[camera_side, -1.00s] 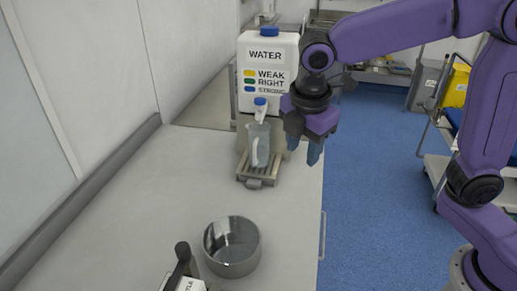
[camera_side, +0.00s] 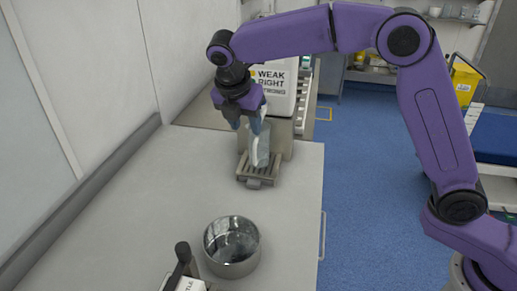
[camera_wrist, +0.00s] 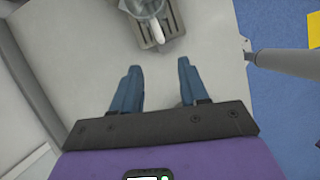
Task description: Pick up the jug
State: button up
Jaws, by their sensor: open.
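The jug (camera_side: 262,148) is clear and stands upright on the slatted drip tray (camera_side: 256,180) under the water dispenser. Its upper part is partly hidden behind my gripper in the side view. In the wrist view the jug (camera_wrist: 145,8) is at the top edge, with its pale handle (camera_wrist: 157,30) pointing toward my fingers. My gripper (camera_side: 247,122) is open and empty, with its blue fingers pointing down near the jug's top. In the wrist view the open fingers (camera_wrist: 157,85) have bare counter between them, short of the handle.
The white water dispenser (camera_side: 277,85) stands behind the jug, partly hidden by my arm. A metal bowl (camera_side: 232,262) and a black-handled item (camera_side: 183,262) are at the front of the counter (camera_side: 150,215). The counter's left side is clear, with a wall beyond.

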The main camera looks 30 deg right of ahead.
aim_at(254, 148)
jog(key=x, duration=1.4)
jog(key=shift+s, duration=0.1)
grip_shut()
